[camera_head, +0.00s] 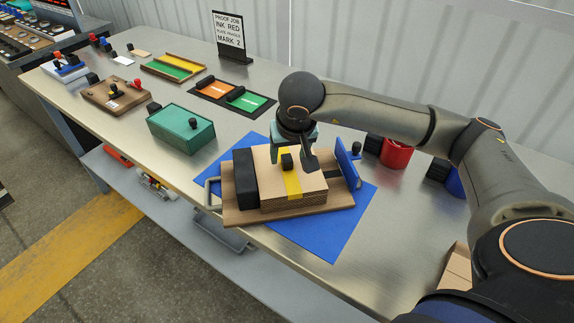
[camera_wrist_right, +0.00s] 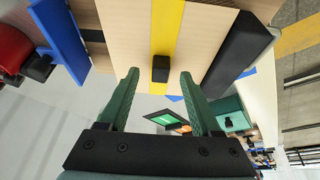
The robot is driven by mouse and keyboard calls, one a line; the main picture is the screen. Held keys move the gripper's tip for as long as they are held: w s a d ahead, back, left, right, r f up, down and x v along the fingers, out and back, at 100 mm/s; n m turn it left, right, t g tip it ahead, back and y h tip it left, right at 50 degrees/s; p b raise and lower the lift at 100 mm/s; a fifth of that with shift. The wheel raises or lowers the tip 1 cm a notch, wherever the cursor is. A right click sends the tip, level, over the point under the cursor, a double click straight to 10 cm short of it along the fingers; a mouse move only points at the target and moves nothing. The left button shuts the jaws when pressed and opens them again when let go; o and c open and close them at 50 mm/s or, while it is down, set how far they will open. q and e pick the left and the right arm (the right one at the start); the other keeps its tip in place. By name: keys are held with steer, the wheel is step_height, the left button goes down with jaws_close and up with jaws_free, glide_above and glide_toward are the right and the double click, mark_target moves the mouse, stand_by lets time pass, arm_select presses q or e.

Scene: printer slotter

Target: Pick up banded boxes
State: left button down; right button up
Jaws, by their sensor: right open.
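A light wooden box (camera_head: 310,187) with a yellow band (camera_head: 291,186) across its top sits on a brown board (camera_head: 240,216). A small black knob (camera_head: 287,162) stands on the band; it also shows in the right wrist view (camera_wrist_right: 160,68). My right gripper (camera_head: 293,155) is over the back part of the box, its green fingers apart. In the right wrist view the open right gripper (camera_wrist_right: 159,73) has its fingertips to either side of the knob, with gaps; whether they are level with it I cannot tell. My left gripper is not in view.
A black block (camera_head: 245,180) and a blue upright plate (camera_head: 347,163) flank the box on the board. A blue mat (camera_head: 335,240) lies underneath. A green box (camera_head: 181,129), orange and green trays (camera_head: 232,96), a red cylinder (camera_head: 396,154) and a sign (camera_head: 229,35) stand around.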

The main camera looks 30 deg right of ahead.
steer(key=shift+x, duration=0.9)
steer(key=shift+c, duration=0.2)
jaws_close()
